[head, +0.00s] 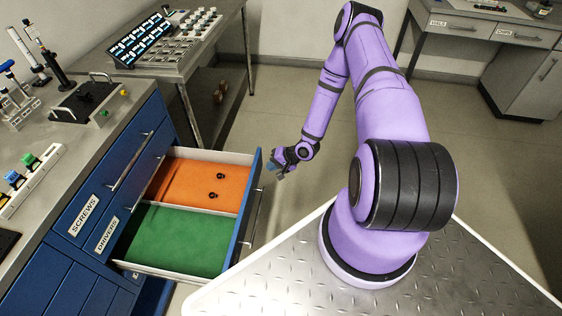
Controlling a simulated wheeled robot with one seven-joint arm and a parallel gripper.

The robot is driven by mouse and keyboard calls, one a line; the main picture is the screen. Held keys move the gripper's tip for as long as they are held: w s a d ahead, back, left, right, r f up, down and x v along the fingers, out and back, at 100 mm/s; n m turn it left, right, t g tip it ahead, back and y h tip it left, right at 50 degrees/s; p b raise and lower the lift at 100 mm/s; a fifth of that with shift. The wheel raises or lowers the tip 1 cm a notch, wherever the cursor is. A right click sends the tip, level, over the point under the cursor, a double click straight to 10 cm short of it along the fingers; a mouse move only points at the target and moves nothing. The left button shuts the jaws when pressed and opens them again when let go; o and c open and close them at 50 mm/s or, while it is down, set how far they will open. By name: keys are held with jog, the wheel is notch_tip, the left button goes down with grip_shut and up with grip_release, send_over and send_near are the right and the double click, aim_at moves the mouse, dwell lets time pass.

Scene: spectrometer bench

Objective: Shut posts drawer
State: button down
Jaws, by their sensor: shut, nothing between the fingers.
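A drawer in the blue cabinet is pulled out, its blue front (246,212) standing well away from the cabinet face. Its inside has an orange section (180,180) holding two small black parts (216,185) and a bare green section (175,240). The label on its front is hidden from this view, so I cannot read whether it says posts. My gripper (276,171) is shut and empty. It hangs just to the right of the drawer front, near its far end, and appears apart from it.
Closed drawers labelled SCREWS (84,215) and DRIVERS (106,236) sit in the same cabinet. A bench with a control panel (185,40) stands behind, a grey bench (490,30) at upper right. The floor (290,110) beyond my gripper is clear.

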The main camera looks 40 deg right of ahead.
aim_at(257, 167)
jog(key=shift+w+a+r, duration=0.15)
jog(key=shift+w+a, duration=1.05)
jog(key=shift+w, duration=0.05)
jog(key=w+a, duration=2.4)
jog(key=shift+a, duration=0.15)
jog(key=shift+w, duration=0.1)
jog(key=s+d+f+v, duration=0.1)
jog(key=f+v, duration=0.1)
jog(key=v, duration=1.1)
jog(key=shift+s+d, duration=0.15)
